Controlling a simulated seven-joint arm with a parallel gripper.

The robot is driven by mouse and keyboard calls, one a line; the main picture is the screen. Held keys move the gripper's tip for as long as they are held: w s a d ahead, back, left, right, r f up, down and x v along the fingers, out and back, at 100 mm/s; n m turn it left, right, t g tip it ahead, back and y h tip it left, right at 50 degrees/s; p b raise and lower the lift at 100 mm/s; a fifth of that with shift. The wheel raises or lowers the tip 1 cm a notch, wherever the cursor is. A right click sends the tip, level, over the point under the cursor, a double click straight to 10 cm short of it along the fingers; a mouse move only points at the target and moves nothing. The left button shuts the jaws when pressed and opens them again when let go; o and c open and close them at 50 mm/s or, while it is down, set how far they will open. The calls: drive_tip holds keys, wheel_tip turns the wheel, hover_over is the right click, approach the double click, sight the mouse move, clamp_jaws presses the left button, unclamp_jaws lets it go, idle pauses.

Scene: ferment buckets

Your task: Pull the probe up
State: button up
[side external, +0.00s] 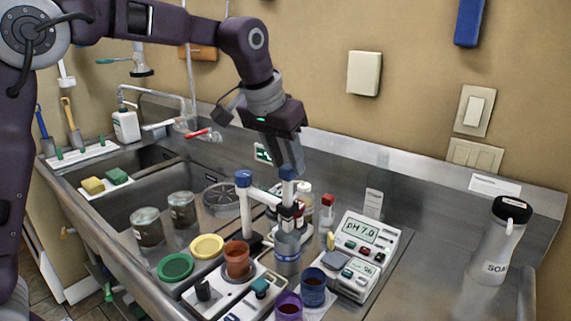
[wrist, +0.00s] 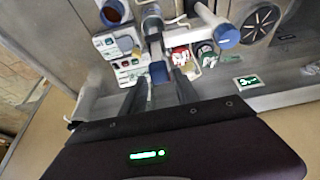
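The probe has a blue cap (side external: 287,174) and hangs upright on a white arm of the stand (side external: 244,205). Its lower end goes down toward a grey-blue bucket (side external: 287,256), where its tip is hidden. My gripper (side external: 290,168) points down right at the cap. In the wrist view, the blue cap (wrist: 158,72) lies between the tips of my gripper (wrist: 160,80), with a small gap seeming to show on both sides. The fingers look open.
A pH meter (side external: 361,233) stands to the right. A red-brown bucket (side external: 237,260), a blue bucket (side external: 313,287) and a purple bucket (side external: 289,306) stand nearby. Small bottles crowd behind the probe. A soap bottle (side external: 497,245) stands far right; the sink (side external: 150,190) is left.

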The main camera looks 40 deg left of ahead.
drive_tip(key=shift+o, duration=0.5)
drive_tip(key=shift+f, duration=0.15)
drive_tip(key=v, duration=0.7)
idle(0.6)
